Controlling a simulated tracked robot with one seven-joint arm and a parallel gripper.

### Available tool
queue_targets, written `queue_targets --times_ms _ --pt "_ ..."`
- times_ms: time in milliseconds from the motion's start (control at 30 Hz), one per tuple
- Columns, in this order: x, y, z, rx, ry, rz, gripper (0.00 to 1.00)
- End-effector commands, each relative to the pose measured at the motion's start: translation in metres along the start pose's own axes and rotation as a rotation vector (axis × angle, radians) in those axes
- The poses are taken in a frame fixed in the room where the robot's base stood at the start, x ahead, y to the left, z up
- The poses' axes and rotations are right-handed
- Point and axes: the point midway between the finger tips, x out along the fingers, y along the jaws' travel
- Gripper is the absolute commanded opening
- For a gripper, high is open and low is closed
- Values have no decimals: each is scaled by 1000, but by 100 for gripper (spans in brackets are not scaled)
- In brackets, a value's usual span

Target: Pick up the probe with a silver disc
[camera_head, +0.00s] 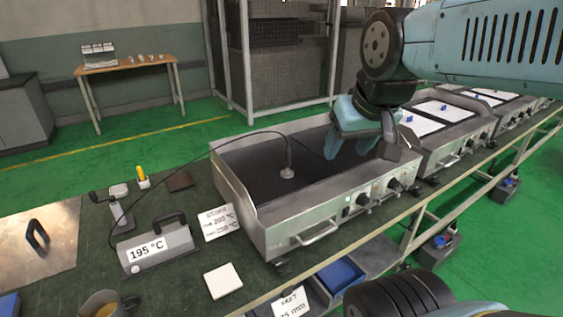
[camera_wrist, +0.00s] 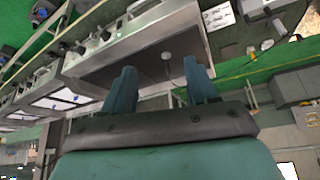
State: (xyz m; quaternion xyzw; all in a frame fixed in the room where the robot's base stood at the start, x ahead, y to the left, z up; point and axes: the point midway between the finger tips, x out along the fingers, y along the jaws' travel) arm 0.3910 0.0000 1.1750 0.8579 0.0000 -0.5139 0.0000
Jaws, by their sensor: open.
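The probe (camera_head: 288,160) stands upright on the dark plate of the steel heating element (camera_head: 252,227), with its silver disc (camera_head: 287,173) at the bottom and a thin black cable arching off to the left. My gripper (camera_head: 352,152) is open and empty above the right part of the plate, to the right of the probe and apart from it. In the wrist view, the probe's disc (camera_wrist: 167,56) lies beyond and between the two open fingers (camera_wrist: 160,75). The cable's far end runs to the 195 °C meter.
The meter (camera_head: 157,245) with a handle stands left of the heating element. More heating units (camera_head: 437,120) stand to the right. The plate's raised rim surrounds the probe.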

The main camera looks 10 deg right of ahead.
Motion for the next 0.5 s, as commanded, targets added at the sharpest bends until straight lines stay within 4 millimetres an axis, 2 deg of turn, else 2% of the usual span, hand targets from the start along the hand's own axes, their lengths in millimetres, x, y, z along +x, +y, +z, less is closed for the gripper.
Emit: queue_targets --times_ms 167,267,500 --pt "2 1 -1 -7 -10 4 57" --pt "11 6 -3 -31 -45 22 57" --pt "52 28 -11 -167 -203 121 57"
